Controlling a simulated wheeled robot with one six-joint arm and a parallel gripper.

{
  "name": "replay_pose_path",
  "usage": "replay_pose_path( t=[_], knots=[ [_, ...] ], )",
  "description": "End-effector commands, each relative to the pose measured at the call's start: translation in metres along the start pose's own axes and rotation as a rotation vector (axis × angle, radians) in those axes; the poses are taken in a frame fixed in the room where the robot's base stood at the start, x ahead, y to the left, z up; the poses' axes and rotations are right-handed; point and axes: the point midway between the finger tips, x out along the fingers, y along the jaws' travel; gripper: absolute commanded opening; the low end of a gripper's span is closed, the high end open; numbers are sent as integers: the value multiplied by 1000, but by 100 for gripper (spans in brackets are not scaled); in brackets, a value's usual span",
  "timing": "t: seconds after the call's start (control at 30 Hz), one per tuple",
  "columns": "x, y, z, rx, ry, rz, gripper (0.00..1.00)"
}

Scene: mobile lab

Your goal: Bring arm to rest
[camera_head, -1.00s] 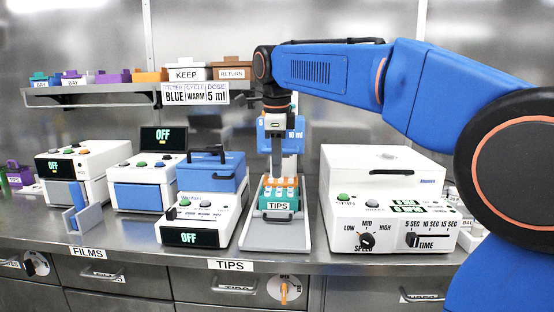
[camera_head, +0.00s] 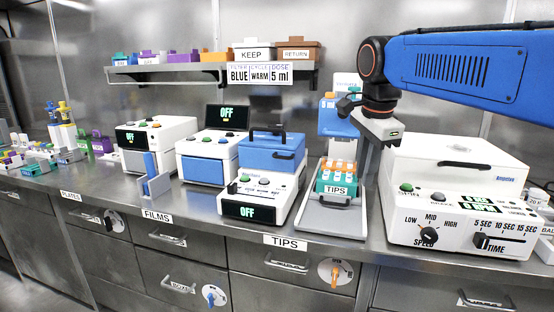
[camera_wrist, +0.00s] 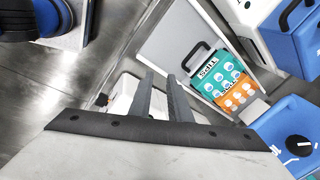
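My arm reaches in from the right in the head view, with its blue link level and its wrist bent down. My gripper (camera_wrist: 161,76) hangs in the air between the blue dispenser (camera_head: 338,118) and the white machine with the speed and time controls (camera_head: 455,165). In the wrist view its two dark fingers stand apart with nothing held between them. The fingertips are not clear in the head view. The teal and orange tips rack (camera_head: 336,178) stands on the dispenser's base, to the left of my gripper; it also shows in the wrist view (camera_wrist: 222,80).
The steel bench (camera_head: 190,205) runs across the view. A blue-lidded machine (camera_head: 268,165), other white machines and a film holder (camera_head: 152,180) stand left of the dispenser. A shelf (camera_head: 190,72) with small boxes hangs behind. The air left of my gripper, above the machines, is mostly open.

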Motion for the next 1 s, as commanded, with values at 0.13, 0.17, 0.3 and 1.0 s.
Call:
replay_pose_path(
  t=[0.13, 0.17, 0.3, 1.0],
  knots=[
    [21, 51, -8, -227, 1, -31, 17],
    [25, 61, -9, -275, 2, -37, 17],
    [50, 107, -13, -497, 13, -67, 17],
    [175, 276, -5, -1347, 135, -145, 17]
  ],
)
